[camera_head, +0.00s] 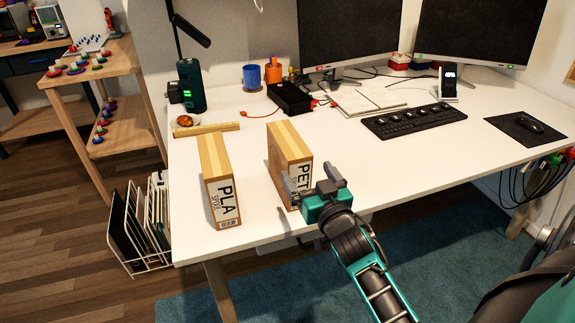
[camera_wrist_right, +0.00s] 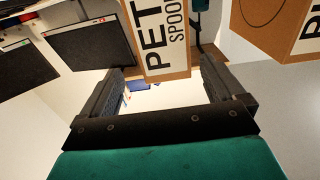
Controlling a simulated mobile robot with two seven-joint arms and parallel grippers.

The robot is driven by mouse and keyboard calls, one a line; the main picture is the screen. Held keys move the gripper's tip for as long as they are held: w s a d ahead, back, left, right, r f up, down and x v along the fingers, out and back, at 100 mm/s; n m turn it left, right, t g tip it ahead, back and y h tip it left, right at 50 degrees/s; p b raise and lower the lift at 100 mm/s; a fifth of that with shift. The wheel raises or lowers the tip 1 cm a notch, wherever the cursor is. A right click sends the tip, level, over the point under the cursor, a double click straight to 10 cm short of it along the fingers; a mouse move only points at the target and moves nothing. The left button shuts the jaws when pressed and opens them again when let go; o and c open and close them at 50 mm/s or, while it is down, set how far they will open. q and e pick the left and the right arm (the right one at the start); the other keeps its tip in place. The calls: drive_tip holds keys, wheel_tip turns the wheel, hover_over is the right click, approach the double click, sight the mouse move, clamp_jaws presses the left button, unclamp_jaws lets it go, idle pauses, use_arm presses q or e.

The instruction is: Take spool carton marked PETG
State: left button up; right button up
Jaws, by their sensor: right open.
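The spool carton marked PETG (camera_head: 290,146) stands upright on the white desk near its front edge. My right gripper covers the lower part of its label, so only "PET" reads. My right gripper (camera_head: 311,176) is open at the carton's front. In the right wrist view, the carton (camera_wrist_right: 156,38) shows ahead, between the open fingers (camera_wrist_right: 161,85), with "PET" and "SPOOL" legible. I cannot tell whether the fingers touch it. My left gripper is not in view.
A carton marked PLA (camera_head: 219,180) stands to the left, with a gap between the two. Behind are a wooden strip (camera_head: 206,129), a black box (camera_head: 290,98) and a keyboard (camera_head: 413,120). The desk (camera_head: 400,160) is clear to the right.

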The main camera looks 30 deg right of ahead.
sight(304, 167)
drive_tip(key=x, duration=0.3)
drive_tip(key=shift+w+d, duration=0.15)
drive_tip(key=shift+w, duration=0.25)
drive_tip(key=shift+a+b+x, duration=0.15)
drive_tip(key=shift+a+x, duration=0.05)
drive_tip(key=shift+x, duration=1.1)
drive_tip(key=shift+a+b+x, duration=0.15)
drive_tip(key=shift+a+x, duration=0.05)
drive_tip(key=shift+x, duration=1.05)
drive_tip(key=shift+w+f, duration=0.1)
drive_tip(key=shift+c, duration=0.2)
clamp_jaws()
drive_tip(key=shift+r, duration=0.2)
